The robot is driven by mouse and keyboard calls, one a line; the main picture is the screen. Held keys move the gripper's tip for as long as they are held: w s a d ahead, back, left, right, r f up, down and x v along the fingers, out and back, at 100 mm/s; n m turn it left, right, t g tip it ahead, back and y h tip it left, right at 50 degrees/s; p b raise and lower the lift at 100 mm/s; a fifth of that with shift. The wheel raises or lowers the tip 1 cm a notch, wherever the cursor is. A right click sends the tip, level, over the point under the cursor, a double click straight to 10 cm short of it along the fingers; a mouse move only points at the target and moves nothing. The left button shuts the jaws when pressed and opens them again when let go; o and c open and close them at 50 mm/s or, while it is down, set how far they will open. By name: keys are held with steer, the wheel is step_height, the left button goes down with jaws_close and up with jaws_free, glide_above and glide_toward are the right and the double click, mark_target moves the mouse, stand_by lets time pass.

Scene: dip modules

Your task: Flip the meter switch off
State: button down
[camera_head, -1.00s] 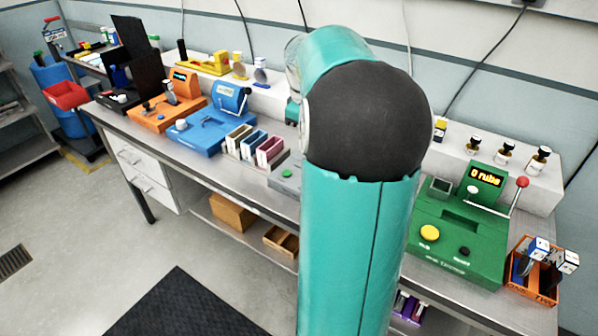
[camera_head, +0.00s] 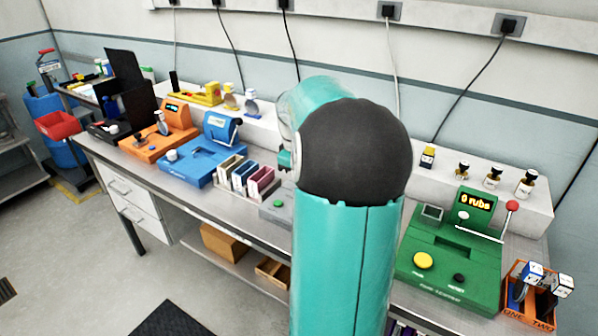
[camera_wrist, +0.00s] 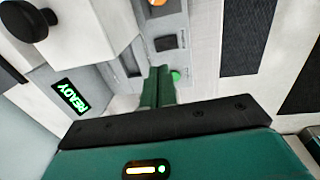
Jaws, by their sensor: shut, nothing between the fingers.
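In the wrist view my gripper (camera_wrist: 158,72) is shut and empty, its green fingers together. It is over a grey device with a lit READY display (camera_wrist: 73,95). A green button (camera_wrist: 176,75) shows just right of the fingertips. A dark switch-like part (camera_wrist: 166,43) lies beyond them on a grey panel (camera_wrist: 181,22). I cannot tell whether it is the meter switch or which way it is set. In the head view my arm hides the gripper and most of a grey device (camera_head: 270,212) with a green button (camera_head: 278,203).
On the bench stand an orange device (camera_head: 150,146), a blue device (camera_head: 190,172), several coloured slotted holders (camera_head: 238,172) and a green device (camera_head: 440,262) reading 0 rubs. An orange bin (camera_head: 530,308) sits at the right end. A white ledge (camera_head: 400,180) runs behind.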

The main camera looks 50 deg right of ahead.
steer(key=f, duration=0.6)
steer(key=d+f, duration=0.1)
steer(key=f, duration=0.2)
steer(key=shift+w+f, duration=0.1)
steer(key=shift+f, duration=0.1)
steer(key=shift+d, duration=0.1)
steer(key=shift+f+y, duration=0.25)
steer(key=shift+y, duration=0.05)
steer(key=shift+a+r, duration=0.1)
steer(key=shift+a, duration=0.7)
steer(key=shift+r, duration=0.15)
